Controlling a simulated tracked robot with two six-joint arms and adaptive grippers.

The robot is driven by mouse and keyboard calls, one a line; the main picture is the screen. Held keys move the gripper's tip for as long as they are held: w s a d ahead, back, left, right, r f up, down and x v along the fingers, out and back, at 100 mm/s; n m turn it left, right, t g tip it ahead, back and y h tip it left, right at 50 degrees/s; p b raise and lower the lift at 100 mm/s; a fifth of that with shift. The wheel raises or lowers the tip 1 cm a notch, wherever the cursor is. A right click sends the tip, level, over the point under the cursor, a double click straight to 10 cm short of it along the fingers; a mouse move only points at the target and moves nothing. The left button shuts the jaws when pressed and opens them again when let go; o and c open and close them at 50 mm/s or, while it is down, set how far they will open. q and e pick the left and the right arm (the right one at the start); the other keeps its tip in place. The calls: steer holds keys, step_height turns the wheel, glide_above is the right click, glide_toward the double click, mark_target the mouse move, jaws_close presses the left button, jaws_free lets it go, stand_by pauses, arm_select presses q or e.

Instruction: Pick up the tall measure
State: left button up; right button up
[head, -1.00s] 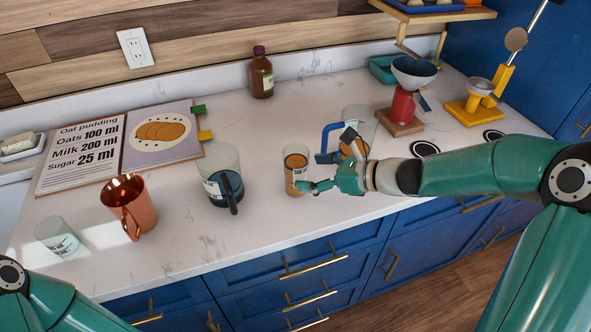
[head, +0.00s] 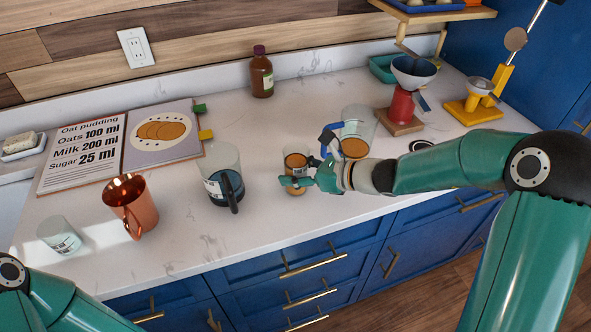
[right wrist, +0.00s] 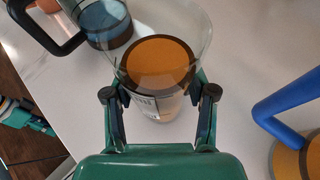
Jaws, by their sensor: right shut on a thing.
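The tall measure (head: 296,161) is a narrow clear cylinder with orange-brown contents and a white label, near the counter's front edge. My right gripper (head: 300,183) is shut on it from the right, with its fingers across the lower part. In the right wrist view the measure (right wrist: 158,62) stands between the two fingertips (right wrist: 158,98), one on each side. It looks upright; I cannot tell whether its base is touching the counter. My left gripper is out of view; only part of that arm shows at lower left.
A clear jug with a dark handle (head: 222,165) stands left of the measure, and a blue-handled jug (head: 358,125) behind right. Further left are a copper mug (head: 131,205) and a small cup (head: 58,236).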

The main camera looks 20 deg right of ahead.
mark_target(296, 160)
steer(key=shift+c, duration=0.5)
steer(key=shift+r, duration=0.3)
steer(key=shift+r, duration=1.6)
step_height(296, 160, up, 16)
steer(key=p, duration=0.4)
steer(key=shift+r, duration=0.2)
steer(key=shift+s+f, duration=0.1)
